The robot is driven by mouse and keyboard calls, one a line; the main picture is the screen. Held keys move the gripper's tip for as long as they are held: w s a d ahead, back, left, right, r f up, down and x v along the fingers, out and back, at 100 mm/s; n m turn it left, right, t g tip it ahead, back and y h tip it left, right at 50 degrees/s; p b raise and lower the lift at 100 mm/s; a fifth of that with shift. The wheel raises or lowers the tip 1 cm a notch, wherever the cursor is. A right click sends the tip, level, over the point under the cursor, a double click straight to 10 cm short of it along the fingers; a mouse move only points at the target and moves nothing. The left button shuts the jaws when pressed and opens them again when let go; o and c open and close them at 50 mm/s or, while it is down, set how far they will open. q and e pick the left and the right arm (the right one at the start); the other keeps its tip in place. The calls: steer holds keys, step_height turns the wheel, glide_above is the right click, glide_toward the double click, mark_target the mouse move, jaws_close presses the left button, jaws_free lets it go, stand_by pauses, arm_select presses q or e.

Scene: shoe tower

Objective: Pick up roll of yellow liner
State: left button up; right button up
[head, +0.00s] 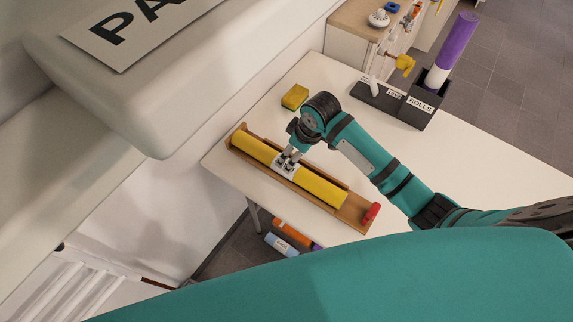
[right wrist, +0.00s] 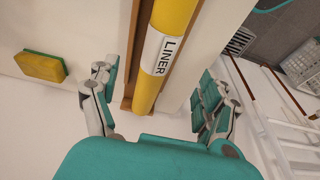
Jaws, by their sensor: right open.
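The roll of yellow liner (head: 318,188) lies lengthwise in a shallow wooden tray (head: 352,210) on the white table in the head view. Its white label reading LINER shows in the right wrist view, where the yellow roll (right wrist: 175,20) runs between my fingers. My right gripper (head: 287,161) is over the label at the roll's middle. In the right wrist view the right gripper (right wrist: 158,100) is open, one finger on each side of the roll, with gaps between. Whether the fingertips touch the tray is unclear. My left gripper is not in view.
A yellow sponge (head: 295,97) lies behind the tray. A red piece (head: 371,213) sits at the tray's right end. A black ROLLS holder (head: 424,104) with a purple-and-white roll (head: 454,46) stands at the back right. An overhanging PA-signed panel (head: 125,30) is at upper left.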

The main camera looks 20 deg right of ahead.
mark_target(287, 163)
steer(key=x, duration=0.3)
steer(key=shift+w+f, duration=0.1)
steer(key=shift+f, duration=0.25)
steer(key=x, duration=0.4)
steer(key=shift+a+f, duration=0.1)
steer(key=shift+f, duration=0.25)
steer(key=shift+w+f, duration=0.15)
steer(key=shift+f, duration=0.25)
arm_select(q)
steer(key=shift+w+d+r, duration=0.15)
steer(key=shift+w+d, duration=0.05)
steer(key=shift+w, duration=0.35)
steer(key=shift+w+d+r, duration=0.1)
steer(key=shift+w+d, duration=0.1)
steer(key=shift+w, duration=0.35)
arm_select(e)
steer(key=c, duration=1.1)
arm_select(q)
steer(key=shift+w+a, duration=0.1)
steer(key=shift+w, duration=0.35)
arm_select(e)
steer(key=c, duration=0.5)
